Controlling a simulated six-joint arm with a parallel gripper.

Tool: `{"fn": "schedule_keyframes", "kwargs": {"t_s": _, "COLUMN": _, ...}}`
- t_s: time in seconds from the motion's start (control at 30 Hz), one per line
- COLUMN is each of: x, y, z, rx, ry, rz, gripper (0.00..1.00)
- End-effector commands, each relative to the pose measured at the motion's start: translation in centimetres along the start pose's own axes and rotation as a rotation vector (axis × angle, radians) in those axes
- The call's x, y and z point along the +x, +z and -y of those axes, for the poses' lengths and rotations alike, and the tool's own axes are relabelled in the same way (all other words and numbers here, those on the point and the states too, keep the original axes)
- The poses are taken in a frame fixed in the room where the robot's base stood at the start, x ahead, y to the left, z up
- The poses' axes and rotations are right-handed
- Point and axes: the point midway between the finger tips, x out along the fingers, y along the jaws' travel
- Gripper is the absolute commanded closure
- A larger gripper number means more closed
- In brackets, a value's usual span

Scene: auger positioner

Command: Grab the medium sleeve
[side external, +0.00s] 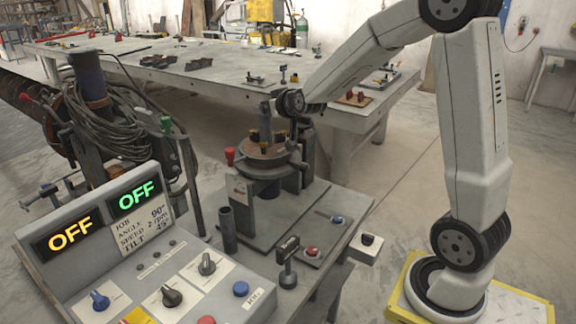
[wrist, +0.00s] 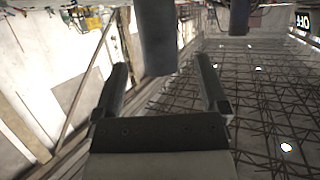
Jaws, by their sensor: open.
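A dark grey cylinder (side external: 265,128) stands upright over the round brown plate of the positioner (side external: 258,152) in the side view. A grey cylinder also fills the top centre of the wrist view (wrist: 157,38), with its end at the level of my fingertips. It lies between the fingers, with gaps to both; I cannot tell how deep it sits. My gripper (wrist: 161,66) is open and empty, close to the plate in the side view (side external: 274,106). Another grey tube (side external: 228,230) stands on the bench nearer the camera. I cannot tell which one is the medium sleeve.
A second cylinder (wrist: 240,14) shows to the right in the wrist view. Small brass-coloured parts and a red-handled clamp (side external: 229,156) surround the plate. The control panel (side external: 150,265) reads OFF twice. A long worktable (side external: 200,85) with tools stands behind.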

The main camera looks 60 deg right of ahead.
Motion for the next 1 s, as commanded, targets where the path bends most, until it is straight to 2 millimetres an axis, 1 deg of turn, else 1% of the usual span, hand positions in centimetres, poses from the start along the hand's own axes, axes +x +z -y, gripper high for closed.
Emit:
{"fn": "schedule_keyframes", "kwargs": {"t_s": 0.2, "x": 2.2, "y": 0.0, "z": 0.0, "rx": 0.001, "ry": 0.0, "rz": 0.001, "gripper": 0.06}}
{"fn": "schedule_keyframes", "kwargs": {"t_s": 0.4, "x": 3.3, "y": -0.1, "z": 0.0, "rx": 0.001, "ry": -0.001, "rz": 0.0, "gripper": 0.06}}
{"fn": "schedule_keyframes", "kwargs": {"t_s": 0.97, "x": 3.4, "y": -0.1, "z": 0.0, "rx": 0.001, "ry": -0.002, "rz": 0.0, "gripper": 0.06}}
{"fn": "schedule_keyframes", "kwargs": {"t_s": 1.0, "x": 3.4, "y": -0.1, "z": 0.0, "rx": 0.001, "ry": -0.002, "rz": 0.0, "gripper": 0.19}}
